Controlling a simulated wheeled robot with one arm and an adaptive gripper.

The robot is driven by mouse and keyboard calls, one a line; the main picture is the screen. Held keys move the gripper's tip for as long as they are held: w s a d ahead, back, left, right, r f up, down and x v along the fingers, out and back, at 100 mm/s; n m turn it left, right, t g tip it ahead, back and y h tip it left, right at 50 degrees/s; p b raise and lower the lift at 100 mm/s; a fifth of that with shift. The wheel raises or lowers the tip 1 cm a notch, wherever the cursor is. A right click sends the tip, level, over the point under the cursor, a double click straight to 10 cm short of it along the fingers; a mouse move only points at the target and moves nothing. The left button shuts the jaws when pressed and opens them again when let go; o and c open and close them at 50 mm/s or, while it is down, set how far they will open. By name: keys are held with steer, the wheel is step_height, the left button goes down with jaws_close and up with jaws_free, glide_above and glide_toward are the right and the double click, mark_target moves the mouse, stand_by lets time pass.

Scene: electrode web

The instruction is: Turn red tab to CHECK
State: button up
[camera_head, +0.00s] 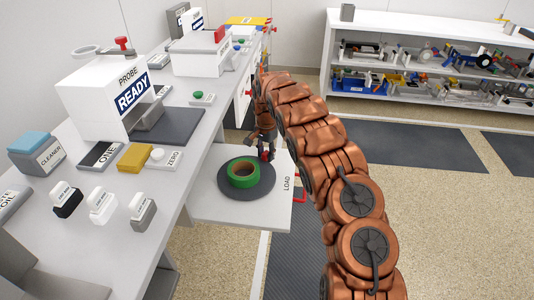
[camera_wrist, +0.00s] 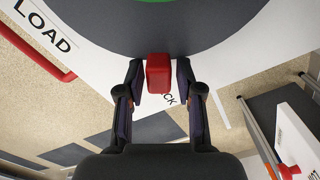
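The red tab (camera_wrist: 158,74) is at the edge of the dark round plate (camera_wrist: 120,35) in the wrist view. My gripper (camera_wrist: 159,68) is open, with one finger on each side of the tab and a narrow gap seeming to show on both sides. The end of a label reading "CK" (camera_wrist: 169,99) shows beside the tab; the rest is hidden. In the head view the round plate (camera_head: 233,188) lies on a white shelf with a green ring (camera_head: 243,174) on it. My gripper (camera_head: 265,150) is at the plate's far right edge, pointing down.
The white shelf (camera_head: 222,213) carries a LOAD label (camera_head: 287,184) and a red handle (camera_head: 299,185) at its right edge. Open floor lies to the right.

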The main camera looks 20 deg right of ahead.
steer(key=shift+o, duration=0.9)
steer(key=shift+r, duration=0.1)
step_height(320, 180, up, 12)
stand_by(0.4)
